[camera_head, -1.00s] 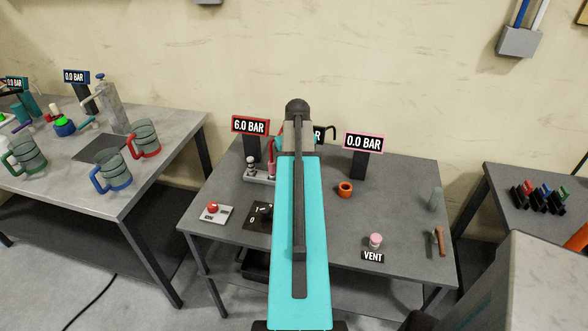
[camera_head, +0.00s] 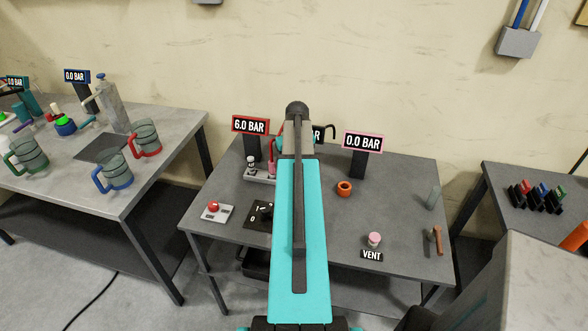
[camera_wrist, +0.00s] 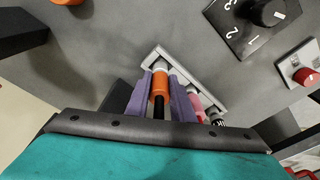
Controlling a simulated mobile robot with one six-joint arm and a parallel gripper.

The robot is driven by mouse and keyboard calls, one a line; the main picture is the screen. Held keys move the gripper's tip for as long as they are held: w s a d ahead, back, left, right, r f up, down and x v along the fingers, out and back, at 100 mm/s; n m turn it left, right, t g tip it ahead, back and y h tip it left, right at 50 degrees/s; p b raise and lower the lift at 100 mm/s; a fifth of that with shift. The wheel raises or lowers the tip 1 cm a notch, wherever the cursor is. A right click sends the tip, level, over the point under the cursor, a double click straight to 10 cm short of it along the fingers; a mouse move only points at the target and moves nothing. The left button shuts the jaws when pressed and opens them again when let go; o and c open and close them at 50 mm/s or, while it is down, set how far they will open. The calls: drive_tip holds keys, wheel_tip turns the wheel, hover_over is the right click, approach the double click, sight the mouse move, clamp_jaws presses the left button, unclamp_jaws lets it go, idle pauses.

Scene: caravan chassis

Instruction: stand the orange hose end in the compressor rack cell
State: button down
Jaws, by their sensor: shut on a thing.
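The orange hose end (camera_wrist: 160,84) is between the purple fingers of my gripper (camera_wrist: 161,78) in the wrist view. My gripper is shut on it. Its pale tip is at the grey compressor rack (camera_wrist: 207,91), at the rack's left end in that view; I cannot tell how deep it sits in the cell. A pink hose end (camera_wrist: 195,101) and a dark one with white marks (camera_wrist: 215,116) stand in the rack beside it. In the head view the rack (camera_head: 257,175) shows left of my arm, which hides my gripper and the orange hose end.
A rotary dial (camera_head: 263,211) and a red button box (camera_head: 217,211) stand in front of the rack. Gauge signs reading 6.0 BAR (camera_head: 250,125) and 0.0 BAR (camera_head: 362,142) stand behind. An orange ring-shaped port (camera_head: 344,188) and a pink vent button (camera_head: 374,239) are to the right.

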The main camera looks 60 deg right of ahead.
drive_tip(key=shift+f, duration=0.9)
drive_tip(key=shift+f, duration=0.1)
drive_tip(key=c, duration=1.5)
unclamp_jaws()
drive_tip(key=shift+c, duration=0.2)
drive_tip(key=shift+r, duration=0.2)
wheel_tip(320, 180, up, 12)
drive_tip(key=s+b, duration=0.1)
drive_tip(key=b, duration=0.1)
drive_tip(key=shift+a+f, duration=0.15)
drive_tip(key=shift+a, duration=0.3)
drive_tip(key=shift+s, duration=0.1)
